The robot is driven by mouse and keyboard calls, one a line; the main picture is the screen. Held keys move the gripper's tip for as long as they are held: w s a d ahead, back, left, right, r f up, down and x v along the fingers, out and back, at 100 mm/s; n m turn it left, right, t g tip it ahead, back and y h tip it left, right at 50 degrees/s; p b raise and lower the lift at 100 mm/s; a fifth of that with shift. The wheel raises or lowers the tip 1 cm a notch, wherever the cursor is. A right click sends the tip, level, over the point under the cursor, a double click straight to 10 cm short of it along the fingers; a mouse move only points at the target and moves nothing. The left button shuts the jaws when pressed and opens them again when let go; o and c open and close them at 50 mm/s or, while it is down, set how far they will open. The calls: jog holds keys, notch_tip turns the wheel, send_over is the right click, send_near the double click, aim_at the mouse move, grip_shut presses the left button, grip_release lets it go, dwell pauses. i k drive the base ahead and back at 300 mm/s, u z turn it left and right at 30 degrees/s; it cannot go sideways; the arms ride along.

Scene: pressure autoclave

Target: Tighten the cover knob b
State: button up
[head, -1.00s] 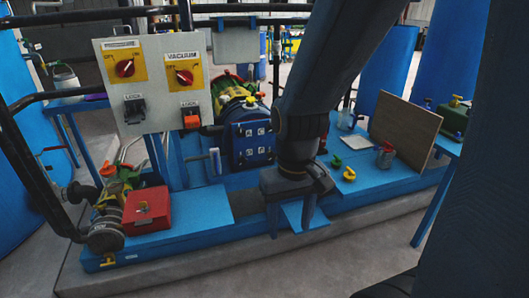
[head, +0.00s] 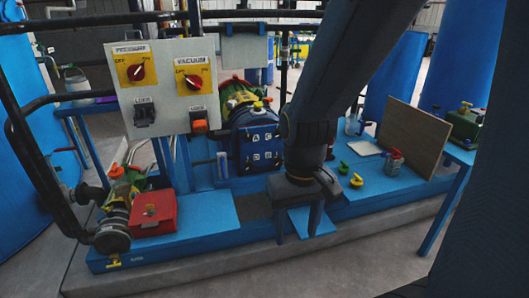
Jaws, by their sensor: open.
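The blue autoclave cover (head: 252,149) faces me at the centre of the blue bench, at the front of a green and yellow vessel. It carries several small dark knobs with pale letter labels in two rows. The letters are too small to tell surely which knob is b. My gripper (head: 297,224) hangs to the right of the cover and nearer to me, fingers pointing down over the bench's front part. It is open, empty and apart from the cover. My arm passes just right of the cover and hides the bench behind it.
A grey panel (head: 145,108) with red dials stands left of the cover. A red box (head: 153,213) sits front left on the bench. Green and yellow hooks (head: 356,181), a small can (head: 394,161) and a brown board (head: 416,138) are at the right. Black rails cross the left side.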

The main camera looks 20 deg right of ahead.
aim_at(279, 160)
jog(key=u, duration=1.45)
jog(key=k, duration=0.65)
jog(key=z, duration=1.45)
